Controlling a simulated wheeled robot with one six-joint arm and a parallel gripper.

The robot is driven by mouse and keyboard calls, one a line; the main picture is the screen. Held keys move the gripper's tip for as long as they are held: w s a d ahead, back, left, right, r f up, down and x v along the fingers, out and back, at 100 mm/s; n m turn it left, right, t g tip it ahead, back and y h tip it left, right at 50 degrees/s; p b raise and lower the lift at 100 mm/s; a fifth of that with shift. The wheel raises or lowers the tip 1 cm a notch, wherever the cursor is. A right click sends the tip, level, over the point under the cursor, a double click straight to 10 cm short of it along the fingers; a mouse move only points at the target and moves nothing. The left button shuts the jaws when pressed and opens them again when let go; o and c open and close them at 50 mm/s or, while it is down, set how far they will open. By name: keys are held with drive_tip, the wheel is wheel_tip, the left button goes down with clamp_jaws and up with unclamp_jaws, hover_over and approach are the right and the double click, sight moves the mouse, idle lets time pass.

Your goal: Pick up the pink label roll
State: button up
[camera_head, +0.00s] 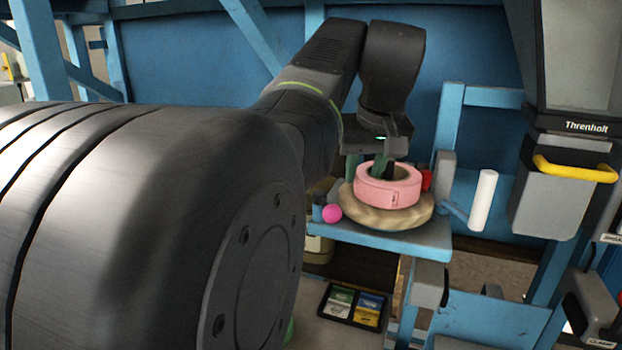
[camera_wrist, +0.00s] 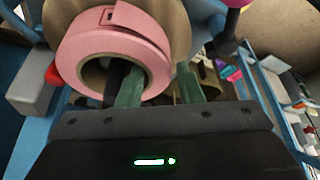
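The pink label roll (camera_head: 388,187) lies flat on a round tan sack (camera_head: 416,218) on a blue shelf. In the wrist view, the roll (camera_wrist: 78,48) shows its brown core and a loose end of its strip. My gripper (camera_wrist: 158,84) has two green fingers spread around the roll's near wall. One finger is inside the core hole and the other is outside the wall, with a gap visible between fingers and wall. In the head view, my gripper (camera_head: 366,166) is right over the roll, its fingers partly hidden by it.
A magenta ball (camera_head: 332,213) is left of the sack; a red object (camera_head: 427,180) and grey block (camera_head: 445,174) are right of the roll. A white cylinder (camera_head: 484,200) stands farther right. A grey bin with a yellow handle (camera_head: 575,168) hangs at right. Blue panels close the back.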

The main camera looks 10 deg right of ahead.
drive_tip(key=shift+c, duration=0.4)
clamp_jaws()
